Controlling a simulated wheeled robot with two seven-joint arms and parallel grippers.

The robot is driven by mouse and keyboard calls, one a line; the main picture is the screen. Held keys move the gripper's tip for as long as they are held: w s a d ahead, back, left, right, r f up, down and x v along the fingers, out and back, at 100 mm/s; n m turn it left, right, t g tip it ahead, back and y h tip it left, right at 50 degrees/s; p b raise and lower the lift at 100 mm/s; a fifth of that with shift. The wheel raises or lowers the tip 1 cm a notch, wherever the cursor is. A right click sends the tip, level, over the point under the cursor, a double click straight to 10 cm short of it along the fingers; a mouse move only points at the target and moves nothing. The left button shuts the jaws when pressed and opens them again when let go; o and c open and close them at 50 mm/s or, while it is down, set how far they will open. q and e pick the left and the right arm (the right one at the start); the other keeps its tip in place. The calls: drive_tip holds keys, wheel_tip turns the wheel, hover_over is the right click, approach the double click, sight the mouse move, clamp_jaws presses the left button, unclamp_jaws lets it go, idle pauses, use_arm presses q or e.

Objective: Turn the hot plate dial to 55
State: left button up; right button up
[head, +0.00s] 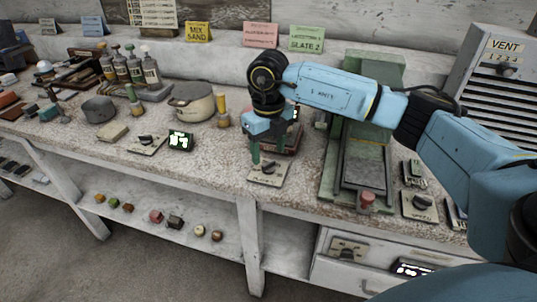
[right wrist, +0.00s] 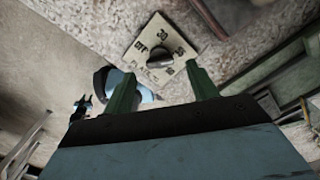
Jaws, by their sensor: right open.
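The hot plate dial (right wrist: 160,57) is a dark knob on a pale square panel (right wrist: 132,62) marked OFF, 30, 55, a fourth number and PLATE. Which mark the knob points to is unclear. The panel also shows at the bench front in the head view (head: 281,182). My right gripper (right wrist: 163,86) is open, its green fingers apart on either side of the knob's near side. In the head view my right gripper (head: 268,160) points down just above the dial. The reddish hot plate (head: 292,140) behind it is partly hidden by my gripper. My left gripper is not in view.
A green press-like stand (head: 330,180) with a red knob (head: 367,200) is right of the dial. Another dial panel (head: 147,144) and a lit display (head: 181,140) lie left. A lidded pot (head: 192,103) stands behind them. Bare bench (head: 215,165) lies left of my gripper.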

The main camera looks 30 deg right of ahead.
sight(268, 163)
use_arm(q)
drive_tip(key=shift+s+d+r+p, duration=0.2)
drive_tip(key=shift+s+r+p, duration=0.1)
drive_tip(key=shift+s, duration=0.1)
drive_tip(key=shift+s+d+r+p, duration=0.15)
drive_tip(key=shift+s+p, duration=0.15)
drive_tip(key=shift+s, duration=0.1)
use_arm(e)
wheel_tip(268, 163, up, 10)
drive_tip(key=shift+r, duration=0.15)
drive_tip(key=shift+a, duration=0.1)
